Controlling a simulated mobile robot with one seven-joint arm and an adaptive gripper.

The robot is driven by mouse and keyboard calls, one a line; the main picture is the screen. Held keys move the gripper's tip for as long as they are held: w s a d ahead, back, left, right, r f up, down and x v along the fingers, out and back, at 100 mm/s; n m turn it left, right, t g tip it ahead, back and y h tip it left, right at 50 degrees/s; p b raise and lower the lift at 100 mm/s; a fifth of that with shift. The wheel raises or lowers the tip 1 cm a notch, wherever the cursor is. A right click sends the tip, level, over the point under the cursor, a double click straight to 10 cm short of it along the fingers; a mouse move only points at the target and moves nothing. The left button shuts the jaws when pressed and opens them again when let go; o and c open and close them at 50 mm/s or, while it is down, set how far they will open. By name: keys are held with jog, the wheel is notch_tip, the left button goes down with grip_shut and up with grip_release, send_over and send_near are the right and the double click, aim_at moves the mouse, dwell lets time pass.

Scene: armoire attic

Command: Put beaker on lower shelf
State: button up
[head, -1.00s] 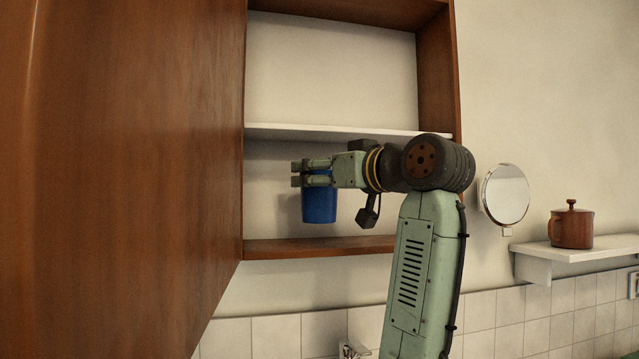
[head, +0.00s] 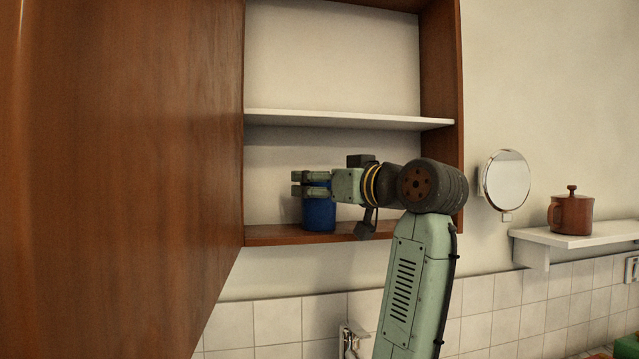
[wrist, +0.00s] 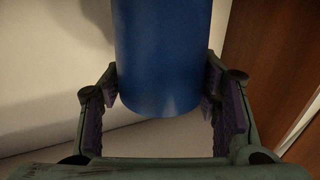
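The blue beaker (head: 319,217) is upright in the lower compartment of the open wooden cabinet, below the white shelf board (head: 350,119). Its base is at or just above the wooden bottom board (head: 275,236); I cannot tell if it touches. My gripper (head: 312,183) reaches in from the right, its fingers around the beaker's upper part. In the wrist view the beaker (wrist: 163,55) sits between the two finger pads, which appear to press its sides. The beaker's top is partly hidden by the fingers in the head view.
A large wooden door (head: 120,170) stands open at the left. The cabinet's right side wall (head: 441,75) is close to my arm. A round mirror (head: 506,181) and a small white shelf (head: 580,238) with a brown lidded pot (head: 571,214) are at the right.

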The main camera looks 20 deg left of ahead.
jog(key=o, duration=0.4)
jog(key=shift+c, duration=0.2)
jog(key=shift+r, duration=0.2)
jog(key=shift+s+d+f, duration=0.1)
jog(key=shift+d, duration=0.15)
jog(key=b+v, duration=0.4)
jog(key=v, duration=0.7)
jog(key=shift+s, duration=0.2)
jog(key=shift+d, duration=0.15)
